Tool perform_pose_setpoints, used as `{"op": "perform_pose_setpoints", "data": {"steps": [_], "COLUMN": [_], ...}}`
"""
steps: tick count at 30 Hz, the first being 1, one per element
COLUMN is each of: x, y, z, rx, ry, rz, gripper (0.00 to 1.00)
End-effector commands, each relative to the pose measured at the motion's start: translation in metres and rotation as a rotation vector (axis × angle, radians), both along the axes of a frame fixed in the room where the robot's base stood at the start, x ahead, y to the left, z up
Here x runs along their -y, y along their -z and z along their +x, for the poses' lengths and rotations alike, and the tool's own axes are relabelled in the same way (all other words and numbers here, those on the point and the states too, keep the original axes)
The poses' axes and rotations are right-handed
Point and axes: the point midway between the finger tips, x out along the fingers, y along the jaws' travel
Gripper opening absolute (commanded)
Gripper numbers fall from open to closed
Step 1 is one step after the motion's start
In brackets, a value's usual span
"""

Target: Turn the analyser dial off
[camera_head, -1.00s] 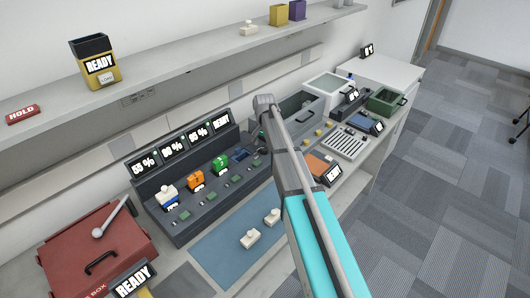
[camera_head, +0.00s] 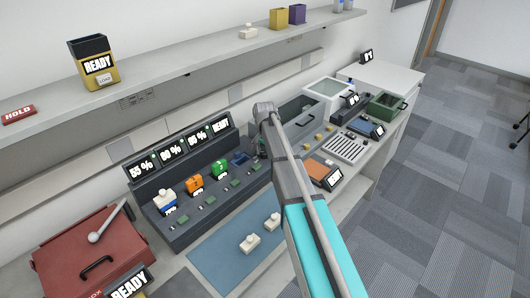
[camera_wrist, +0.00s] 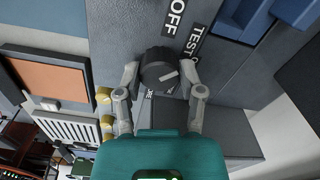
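Another label below the dial is partly hidden. My gripper (camera_wrist: 160,74) is open, with one fingertip on each side of the dial. Whether the tips touch it is hard to tell. In the head view my arm hides the dial and the gripper fingers.
A grey charger console (camera_head: 200,195) with coloured radios stands left of my arm. A blue mat (camera_head: 225,262) with white pieces lies in front. A red box (camera_head: 70,262) is at the left.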

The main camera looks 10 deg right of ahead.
Motion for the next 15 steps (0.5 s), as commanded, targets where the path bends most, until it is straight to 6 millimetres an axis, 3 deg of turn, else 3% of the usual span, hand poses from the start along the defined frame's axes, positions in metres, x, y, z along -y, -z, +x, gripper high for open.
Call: {"op": "perform_pose_setpoints", "data": {"steps": [1, 6, 15], "x": [-0.0004, -0.0006, 0.0000], "y": [0.0000, 0.0000, 0.0001], "z": [0.0002, 0.0003, 0.0005], "rx": [0.001, 0.001, 0.002], "ry": [0.000, 0.000, -0.027], "rz": [0.001, 0.002, 0.000], "gripper": [0.30, 0.00, 0.00]}}
